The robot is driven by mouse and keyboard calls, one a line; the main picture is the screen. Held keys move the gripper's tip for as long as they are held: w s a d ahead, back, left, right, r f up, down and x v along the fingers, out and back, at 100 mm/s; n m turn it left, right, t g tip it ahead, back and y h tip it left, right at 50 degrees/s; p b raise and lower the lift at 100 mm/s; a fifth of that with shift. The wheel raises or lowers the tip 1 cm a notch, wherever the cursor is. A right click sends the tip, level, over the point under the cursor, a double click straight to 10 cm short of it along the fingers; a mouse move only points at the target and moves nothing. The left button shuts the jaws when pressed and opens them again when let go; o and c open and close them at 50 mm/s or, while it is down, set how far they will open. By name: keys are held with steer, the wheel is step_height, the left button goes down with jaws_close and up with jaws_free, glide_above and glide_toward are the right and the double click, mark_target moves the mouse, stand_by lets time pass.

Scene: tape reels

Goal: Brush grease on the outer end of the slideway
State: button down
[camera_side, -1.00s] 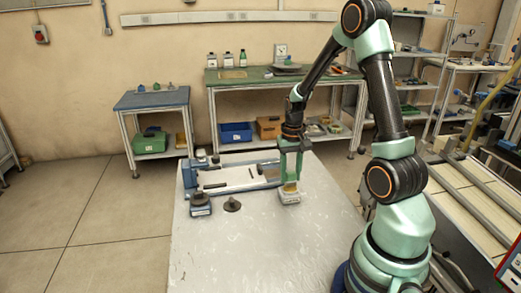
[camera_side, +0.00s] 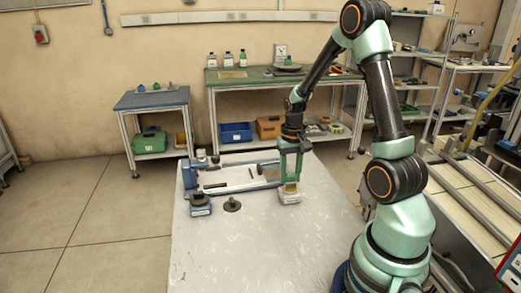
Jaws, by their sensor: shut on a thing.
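The slideway (camera_side: 228,176) is a pale, blue-framed assembly lying on the far part of the light worktable (camera_side: 265,245). My gripper (camera_side: 291,172) points down just right of its right end. It is shut on a slim upright thing, probably the brush, mostly hidden between the fingers. Directly below is a small pale container (camera_side: 289,198) with a yellowish patch at its top, possibly grease. The lower end of the held thing is at or in that container; I cannot tell which.
A dark-topped block (camera_side: 200,205) and a dark knob-like part (camera_side: 232,205) stand in front of the slideway. The front of the table is clear. A green-topped bench (camera_side: 250,78) and a small blue-topped table (camera_side: 150,99) stand behind.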

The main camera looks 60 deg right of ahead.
mark_target(290, 173)
steer(key=shift+f, duration=0.5)
stand_by(1.2)
steer(key=shift+r, duration=3.55)
